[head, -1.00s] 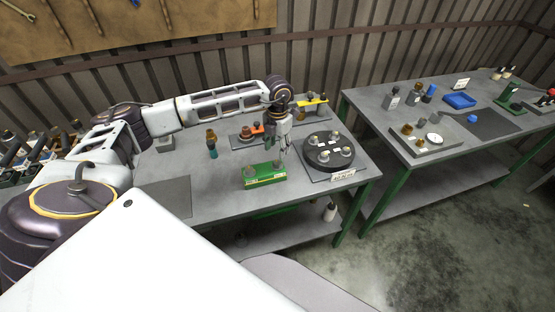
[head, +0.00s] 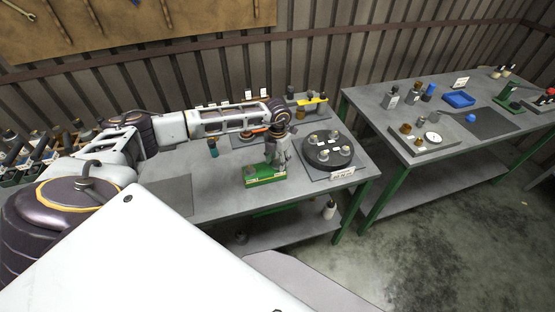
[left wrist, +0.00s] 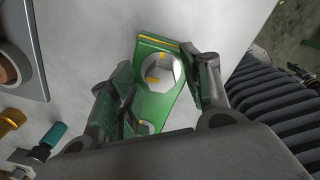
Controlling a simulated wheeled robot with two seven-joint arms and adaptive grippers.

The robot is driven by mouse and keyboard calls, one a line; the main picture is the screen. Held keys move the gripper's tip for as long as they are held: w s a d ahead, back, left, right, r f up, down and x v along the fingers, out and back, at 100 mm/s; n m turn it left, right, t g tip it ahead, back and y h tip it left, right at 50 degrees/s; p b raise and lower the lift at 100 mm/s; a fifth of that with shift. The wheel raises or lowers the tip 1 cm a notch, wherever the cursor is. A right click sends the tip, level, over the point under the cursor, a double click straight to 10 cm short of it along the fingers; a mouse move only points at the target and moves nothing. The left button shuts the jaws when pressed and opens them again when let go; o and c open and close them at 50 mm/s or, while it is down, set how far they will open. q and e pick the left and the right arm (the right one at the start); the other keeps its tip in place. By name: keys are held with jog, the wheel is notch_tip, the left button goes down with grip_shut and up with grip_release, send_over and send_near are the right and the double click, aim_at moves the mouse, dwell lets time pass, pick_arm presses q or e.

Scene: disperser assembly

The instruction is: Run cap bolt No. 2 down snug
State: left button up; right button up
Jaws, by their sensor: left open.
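My left gripper (head: 277,160) is open at the green block (head: 264,176) on the near bench. In the left wrist view its fingers (left wrist: 163,66) stand on either side of the green block (left wrist: 148,104). A second hex head (left wrist: 147,127) shows lower down, partly hidden by the gripper. I cannot tell whether the fingers touch the bolt, nor read a number on it. The dark round disperser (head: 318,163) with several silver bolts on top sits right of the gripper. My right gripper is out of view.
A white label card (head: 342,174) stands before the disperser. A teal-bodied tool (head: 213,149) and an orange part (head: 257,129) lie behind, near my arm. A yellow bar on a stand (head: 312,100) is at the back. The grey mat (head: 168,195) at left is clear.

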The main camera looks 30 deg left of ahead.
pick_arm(q)
jog(key=c, duration=1)
jog(key=shift+m+b, duration=1.2)
jog(key=shift+m, duration=0.2)
jog(key=shift+r, duration=0.1)
jog(key=o, duration=1)
